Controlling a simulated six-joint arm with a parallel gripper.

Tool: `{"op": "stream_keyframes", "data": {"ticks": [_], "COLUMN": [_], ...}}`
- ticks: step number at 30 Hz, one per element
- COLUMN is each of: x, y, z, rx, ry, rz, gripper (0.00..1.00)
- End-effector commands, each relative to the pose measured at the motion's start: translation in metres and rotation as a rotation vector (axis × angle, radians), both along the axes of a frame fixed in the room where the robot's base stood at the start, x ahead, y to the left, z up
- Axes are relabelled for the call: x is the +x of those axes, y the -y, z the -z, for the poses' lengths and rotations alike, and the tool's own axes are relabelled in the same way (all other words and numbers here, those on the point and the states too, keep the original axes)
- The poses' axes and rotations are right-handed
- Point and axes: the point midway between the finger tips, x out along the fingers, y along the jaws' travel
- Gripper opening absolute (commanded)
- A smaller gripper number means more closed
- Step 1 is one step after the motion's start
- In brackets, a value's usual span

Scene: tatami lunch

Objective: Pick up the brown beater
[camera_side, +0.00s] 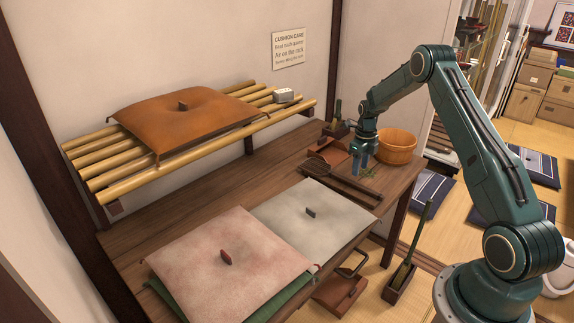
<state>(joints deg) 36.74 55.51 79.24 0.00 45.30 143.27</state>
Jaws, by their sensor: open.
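The brown beater (343,183) looks like the long dark-brown tool lying flat on the wooden table, beyond the grey cushion. Its wider head is at the left and its handle runs towards the right front. My gripper (361,168) points down from above, with its blue fingers just behind the handle in the picture. The jaws are open and hold nothing that I can see. At this size I cannot tell how high the fingertips are above the table or whether they touch anything.
A reddish-brown dustpan-like piece (331,150) and a wooden tub (397,147) stand close to my gripper. A grey cushion (330,228) and a pink cushion (200,260) cover the front. An orange cushion (215,112) lies on a bamboo rack (78,153) at the left.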

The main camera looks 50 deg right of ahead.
Motion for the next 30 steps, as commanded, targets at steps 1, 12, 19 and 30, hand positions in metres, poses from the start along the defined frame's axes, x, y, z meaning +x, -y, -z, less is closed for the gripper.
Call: {"op": "stream_keyframes", "data": {"ticks": [1, 12, 19, 30], "x": [0.000, 0.000, 0.001, 0.003], "y": [0.000, 0.000, -0.001, -0.001], "z": [0.007, 0.018, 0.032, 0.068], "rx": [0.001, 0.000, 0.000, 0.000], "ry": [-0.001, 0.001, 0.000, 0.000], "rz": [0.000, 0.000, 0.000, 0.000], "gripper": [0.43, 0.43, 0.43, 0.43]}}
